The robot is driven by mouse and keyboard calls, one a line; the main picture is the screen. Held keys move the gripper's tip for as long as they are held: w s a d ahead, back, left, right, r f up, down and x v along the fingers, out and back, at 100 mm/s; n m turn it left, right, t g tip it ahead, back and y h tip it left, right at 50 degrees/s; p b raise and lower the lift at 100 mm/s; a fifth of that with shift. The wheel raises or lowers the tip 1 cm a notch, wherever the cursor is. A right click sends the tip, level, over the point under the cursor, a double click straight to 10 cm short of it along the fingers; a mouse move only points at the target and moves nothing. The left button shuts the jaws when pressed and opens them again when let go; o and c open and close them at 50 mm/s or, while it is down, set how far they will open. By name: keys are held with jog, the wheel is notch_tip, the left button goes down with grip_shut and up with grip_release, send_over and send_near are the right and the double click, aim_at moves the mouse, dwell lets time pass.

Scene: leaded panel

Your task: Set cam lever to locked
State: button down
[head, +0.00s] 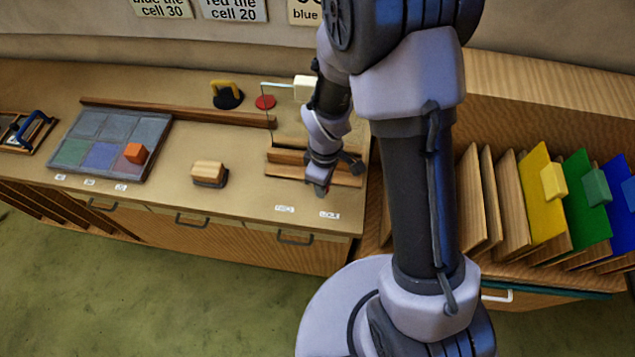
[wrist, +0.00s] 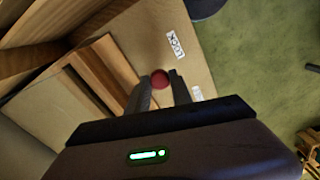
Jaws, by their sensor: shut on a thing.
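The cam lever shows as a round red knob (wrist: 160,78) between my two fingertips in the wrist view. Its arm and pivot are hidden by my gripper. My gripper (wrist: 162,88) is shut on this knob. In the head view my gripper (head: 320,188) points down at the bench front, just before the wooden clamp rails (head: 285,172). A label reading LOCK (wrist: 175,44) lies beyond the knob in the wrist view. A second label (head: 284,209) sits left of the LOCK label (head: 329,215) in the head view; its word is too small to read.
A wooden block (head: 209,173) and a yellow-handled tool (head: 227,95) stand mid-bench. A rack of coloured panels (head: 540,195) is at right.

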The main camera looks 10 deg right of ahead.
jog(key=shift+w+d+n, duration=0.15)
jog(key=shift+d+n, duration=0.35)
jog(key=shift+n, duration=0.2)
jog(key=c, duration=1.1)
grip_release()
jog(key=shift+c, duration=0.2)
notch_tip(320, 180, up, 17)
jog(key=p, duration=0.5)
jog(key=shift+r, duration=0.2)
